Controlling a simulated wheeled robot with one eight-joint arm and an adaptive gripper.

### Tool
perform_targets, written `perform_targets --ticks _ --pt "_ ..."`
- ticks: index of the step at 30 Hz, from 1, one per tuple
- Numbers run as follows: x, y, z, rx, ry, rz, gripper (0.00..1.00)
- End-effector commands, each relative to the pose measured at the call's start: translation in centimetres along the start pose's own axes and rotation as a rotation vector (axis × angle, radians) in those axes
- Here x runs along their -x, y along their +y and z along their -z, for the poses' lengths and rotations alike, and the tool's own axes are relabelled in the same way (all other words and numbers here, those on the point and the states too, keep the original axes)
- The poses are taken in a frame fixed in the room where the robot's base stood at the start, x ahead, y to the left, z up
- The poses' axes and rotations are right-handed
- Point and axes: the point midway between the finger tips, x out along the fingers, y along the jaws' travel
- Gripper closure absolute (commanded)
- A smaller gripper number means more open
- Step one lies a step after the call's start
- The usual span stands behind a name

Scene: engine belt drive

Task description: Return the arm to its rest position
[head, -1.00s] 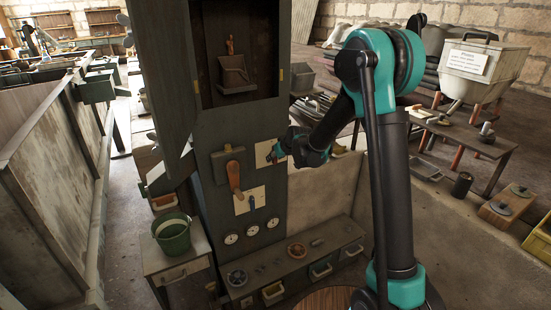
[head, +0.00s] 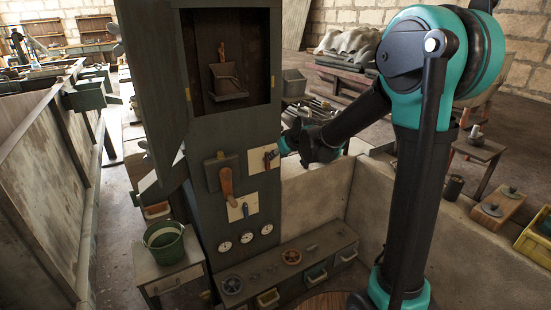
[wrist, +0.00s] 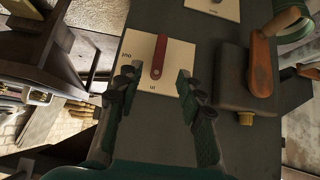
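My gripper (wrist: 158,82) is open, with its two dark fingers apart and nothing between them. In the head view my arm reaches left to the front of the dark cabinet (head: 217,140), and its fingertips there are too small to make out. A white plate (head: 258,164) with a small red lever (head: 270,155) is on the cabinet, just left of my gripper's end. In the wrist view the plate (wrist: 140,53) and red lever (wrist: 157,57) lie just beyond the fingertips. The lever appears clear of both fingers.
A larger lever with an orange-brown handle (head: 226,182) sticks out beside the plate. A second plate with a blue lever (head: 245,209) and several gauges sit below. A green bucket (head: 165,241) stands on a small table at left. A low bench (head: 300,262) runs along the wall.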

Motion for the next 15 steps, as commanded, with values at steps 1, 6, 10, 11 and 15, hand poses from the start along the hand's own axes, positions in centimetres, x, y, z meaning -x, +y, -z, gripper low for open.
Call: perform_targets --ticks 1,6,10,11,15 --pt "0.2 0.0 0.0 0.000 0.000 0.000 0.62" --pt "0.4 0.0 0.0 0.000 0.000 0.000 0.62" --pt "0.4 0.0 0.0 0.000 0.000 0.000 0.62" --pt "0.4 0.0 0.0 0.000 0.000 0.000 0.62" --pt "1.2 0.5 -1.1 -0.016 -0.014 -0.009 0.62"
